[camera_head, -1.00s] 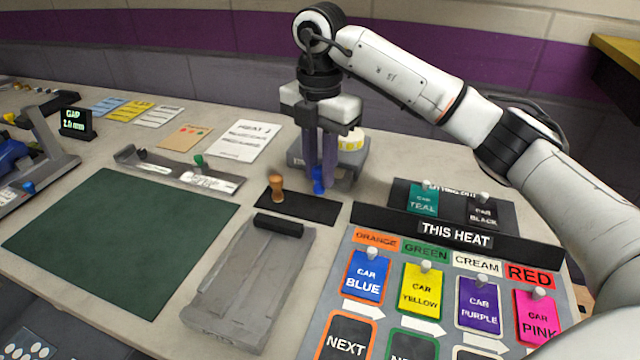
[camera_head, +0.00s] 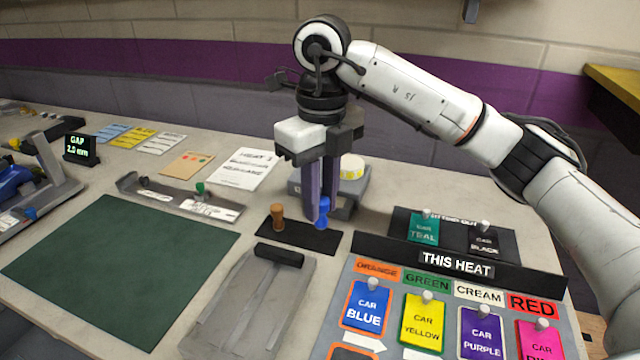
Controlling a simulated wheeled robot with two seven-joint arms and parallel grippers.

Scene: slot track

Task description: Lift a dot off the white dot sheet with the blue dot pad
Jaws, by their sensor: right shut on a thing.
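The blue dot pad (camera_head: 322,212) has a knob-like handle and stands at the right part of a black mat (camera_head: 298,234). My right gripper (camera_head: 319,212) points down at it, with its purple-grey fingers shut on the handle. I cannot tell whether the pad's base is clear of the mat. A brown pad (camera_head: 277,217) stands on the same mat to the left. The white dot sheet is not in view now. My left gripper is not in view.
A grey block with a yellow-white roll (camera_head: 351,167) stands just behind my right gripper. A grey tray (camera_head: 250,300) lies in front of the mat. The THIS HEAT board (camera_head: 455,262) is at the right. A dark green mat (camera_head: 120,260) lies clear at the left.

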